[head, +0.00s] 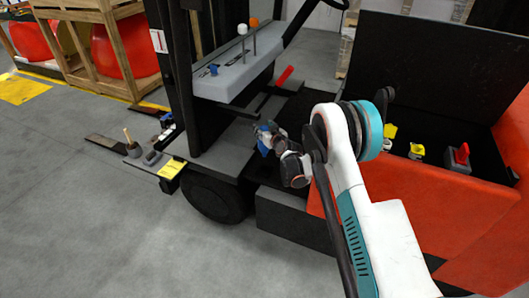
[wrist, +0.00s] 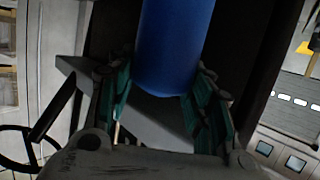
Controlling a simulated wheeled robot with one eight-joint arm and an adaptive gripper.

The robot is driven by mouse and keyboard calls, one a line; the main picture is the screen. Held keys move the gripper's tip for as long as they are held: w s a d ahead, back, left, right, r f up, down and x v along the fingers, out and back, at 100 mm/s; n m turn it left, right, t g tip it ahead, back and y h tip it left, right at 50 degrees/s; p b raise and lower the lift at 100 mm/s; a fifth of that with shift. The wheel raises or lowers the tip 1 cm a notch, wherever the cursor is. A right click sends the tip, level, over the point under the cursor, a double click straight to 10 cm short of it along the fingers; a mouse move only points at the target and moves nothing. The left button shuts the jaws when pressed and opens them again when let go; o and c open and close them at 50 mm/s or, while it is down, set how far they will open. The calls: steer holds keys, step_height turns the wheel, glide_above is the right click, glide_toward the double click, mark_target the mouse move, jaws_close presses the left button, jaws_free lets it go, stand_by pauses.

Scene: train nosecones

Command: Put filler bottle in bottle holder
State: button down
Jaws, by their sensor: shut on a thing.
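In the wrist view, a blue bottle (wrist: 172,45) stands between the two green-padded fingers of my gripper (wrist: 160,100). The fingers are shut on its lower part, and its top runs out of the picture. In the head view, my gripper (head: 272,138) is beside the forklift's seat area, with a small patch of the blue bottle (head: 263,147) showing at it. The wrist partly hides the bottle there. I cannot tell for sure which thing is the bottle holder.
The forklift has a grey dash (head: 235,78) and an orange body (head: 440,205). Yellow items (head: 416,151) and a red-handled item (head: 460,156) sit on its right side. Grey floor (head: 70,220) is clear at left.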

mark_target(264, 147)
step_height(264, 147, down, 10)
steer(key=b, duration=0.3)
steer(key=shift+f, duration=0.2)
steer(key=c, duration=0.8)
jaws_free()
steer(key=v, duration=1.4)
steer(key=shift+f, duration=0.25)
steer(key=shift+a+r, duration=0.1)
steer(key=shift+a, duration=0.05)
